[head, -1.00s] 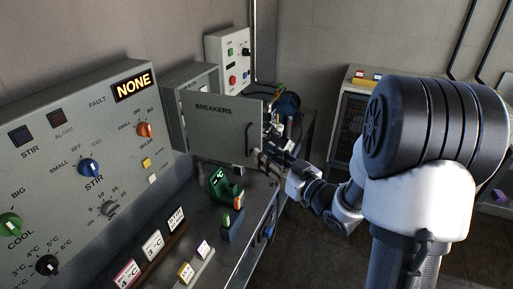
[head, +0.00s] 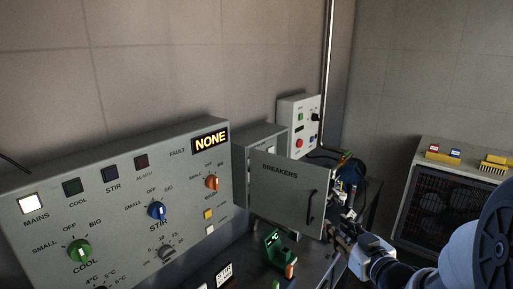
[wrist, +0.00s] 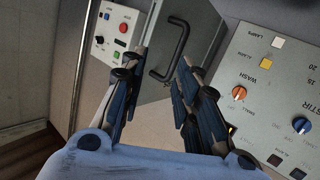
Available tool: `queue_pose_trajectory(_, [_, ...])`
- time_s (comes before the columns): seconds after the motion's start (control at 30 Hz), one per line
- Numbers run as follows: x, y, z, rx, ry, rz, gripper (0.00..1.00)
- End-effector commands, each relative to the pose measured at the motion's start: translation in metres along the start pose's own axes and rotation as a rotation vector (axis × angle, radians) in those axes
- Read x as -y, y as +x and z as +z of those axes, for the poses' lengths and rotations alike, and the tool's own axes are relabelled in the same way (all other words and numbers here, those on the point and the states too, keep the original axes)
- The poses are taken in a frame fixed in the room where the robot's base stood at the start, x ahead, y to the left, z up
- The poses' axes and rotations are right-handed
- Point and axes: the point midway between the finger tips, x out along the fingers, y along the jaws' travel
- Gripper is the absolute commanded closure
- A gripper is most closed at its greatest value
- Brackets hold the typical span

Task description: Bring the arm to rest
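My arm reaches in from the lower right in the head view. My gripper (head: 337,229) is close to the black handle (head: 312,207) of the grey BREAKERS door (head: 285,190), which stands swung out from its box. In the wrist view my gripper (wrist: 163,60) has its two fingers apart with nothing held between them. The handle (wrist: 183,45) shows just past the fingertips, partly between them in the picture. I cannot tell whether a finger touches it.
The control panel (head: 110,185) with knobs and a lit NONE display (head: 210,140) stands at left. Green (head: 275,248) and other items sit on the bench below. A small wall box (head: 299,125) is behind the door. A grey cabinet (head: 450,160) stands at right.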

Motion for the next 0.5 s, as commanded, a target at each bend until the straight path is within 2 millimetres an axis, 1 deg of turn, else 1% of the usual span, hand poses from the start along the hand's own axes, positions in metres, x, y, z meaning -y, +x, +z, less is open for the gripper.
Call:
queue_pose_trajectory(0.03, [-0.001,-0.004,-0.011,0.050,-0.033,0.047,0.71])
queue_pose_trajectory(0.07, [-0.003,-0.008,-0.013,0.088,-0.044,0.079,0.71])
queue_pose_trajectory(0.17, [-0.005,-0.028,-0.017,0.217,-0.056,0.176,0.71])
queue_pose_trajectory(0.27, [-0.001,-0.056,-0.018,0.342,-0.039,0.250,0.71])
queue_pose_trajectory(0.37, [0.014,-0.091,-0.015,0.467,0.004,0.296,0.71])
queue_pose_trajectory(0.4, [0.023,-0.107,-0.012,0.516,0.027,0.304,0.71])
queue_pose_trajectory(0.47, [0.039,-0.132,-0.007,0.592,0.064,0.305,0.71])
queue_pose_trajectory(0.5, [0.051,-0.149,-0.003,0.643,0.089,0.297,0.71])
